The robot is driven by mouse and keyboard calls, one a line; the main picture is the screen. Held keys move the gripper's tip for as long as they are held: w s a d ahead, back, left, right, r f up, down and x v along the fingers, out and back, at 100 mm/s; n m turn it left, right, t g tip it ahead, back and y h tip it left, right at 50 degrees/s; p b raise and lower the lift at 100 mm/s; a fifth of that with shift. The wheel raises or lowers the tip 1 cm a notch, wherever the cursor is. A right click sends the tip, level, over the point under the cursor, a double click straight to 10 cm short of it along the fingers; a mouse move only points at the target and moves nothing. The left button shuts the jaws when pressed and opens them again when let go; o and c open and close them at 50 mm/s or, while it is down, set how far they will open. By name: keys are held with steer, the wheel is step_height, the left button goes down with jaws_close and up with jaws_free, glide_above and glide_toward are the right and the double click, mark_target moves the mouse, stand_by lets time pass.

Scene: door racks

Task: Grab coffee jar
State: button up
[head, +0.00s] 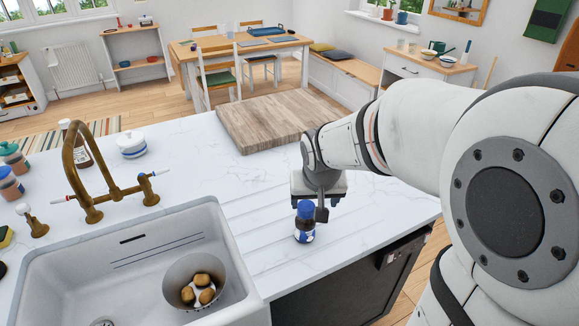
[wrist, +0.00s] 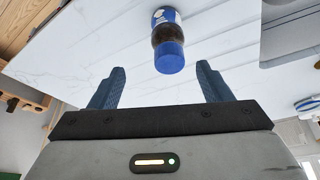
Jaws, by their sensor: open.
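The coffee jar (head: 304,222) is a small dark jar with a blue lid and a white and blue label. It stands upright on the white counter, right of the sink and near the counter's front edge. My gripper (head: 322,200) is just behind and above it in the head view, with one finger close to the jar's right side. In the wrist view the jar (wrist: 167,40) lies ahead of the fingertips, between their lines. My gripper (wrist: 160,78) is open and empty there, with two blue fingers spread apart.
A wooden cutting board (head: 275,120) lies behind my gripper. The white sink (head: 70,268), holding a bowl (head: 195,282) with several brown pieces, is to the left. The counter around the jar is clear.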

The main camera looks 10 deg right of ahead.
mark_target(306, 204)
steer(key=w, duration=0.1)
steer(key=w+f, duration=0.2)
steer(key=w, duration=0.1)
steer(key=shift+p+x, duration=0.35)
steer(key=shift+x, duration=0.8)
steer(key=shift+a+p+x, duration=0.15)
steer(key=shift+x, duration=0.7)
steer(key=shift+a+p+x, duration=0.2)
steer(key=shift+x, duration=0.7)
steer(key=shift+a+p+x, duration=0.15)
steer(key=shift+x, duration=0.7)
steer(key=shift+s+f, duration=0.1)
steer(key=shift+s, duration=0.05)
steer(key=c, duration=1.3)
